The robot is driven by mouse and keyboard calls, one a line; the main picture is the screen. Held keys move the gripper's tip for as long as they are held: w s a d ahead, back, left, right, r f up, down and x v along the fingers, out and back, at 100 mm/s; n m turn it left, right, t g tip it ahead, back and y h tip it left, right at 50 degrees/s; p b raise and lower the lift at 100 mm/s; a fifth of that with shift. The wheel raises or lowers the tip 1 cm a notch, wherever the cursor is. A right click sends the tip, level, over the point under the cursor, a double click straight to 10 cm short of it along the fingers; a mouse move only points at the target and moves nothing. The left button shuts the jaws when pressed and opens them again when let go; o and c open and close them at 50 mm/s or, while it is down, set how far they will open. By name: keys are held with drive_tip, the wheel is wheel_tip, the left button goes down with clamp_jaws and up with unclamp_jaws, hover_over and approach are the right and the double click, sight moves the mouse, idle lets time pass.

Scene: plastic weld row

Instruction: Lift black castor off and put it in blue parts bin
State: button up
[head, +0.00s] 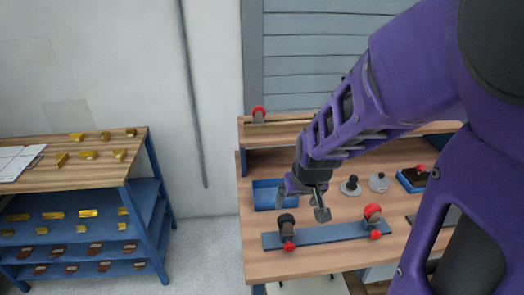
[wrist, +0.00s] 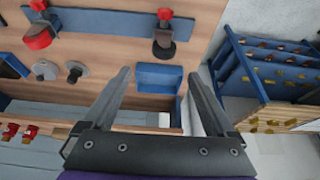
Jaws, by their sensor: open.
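The black castor (head: 286,222) sits at the left end of a blue bar (head: 330,233) on the bench, with a red part at its front. It also shows in the wrist view (wrist: 164,46), clear of the fingers. The blue parts bin (head: 263,203) stands just behind the bar's left end. It looks empty in the wrist view (wrist: 158,87). My gripper (head: 303,202) is open and empty, above the bench near the bin and black castor. In the wrist view its fingertips (wrist: 158,75) appear on either side of the bin. My gripper partly hides the bin in the head view.
A red castor (head: 372,212) sits at the bar's right end. Two round-based grey parts (head: 351,186) and a dark blue tray (head: 411,181) stand behind it. Another red castor (head: 258,114) rests on the raised back shelf. A separate blue-framed bench (head: 80,164) stands left.

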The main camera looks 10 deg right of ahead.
sight(290, 216)
drive_tip(key=b+x, duration=0.4)
drive_tip(key=x, duration=0.7)
drive_tip(key=shift+w, duration=0.1)
drive_tip(key=shift+a+b+x, duration=0.2)
drive_tip(key=shift+b+x, duration=0.35)
drive_tip(key=shift+x, duration=0.75)
drive_tip(key=shift+a+b+x, duration=0.2)
drive_tip(key=shift+b+x, duration=0.3)
drive_tip(key=shift+x, duration=0.85)
drive_tip(key=shift+c, duration=0.2)
clamp_jaws()
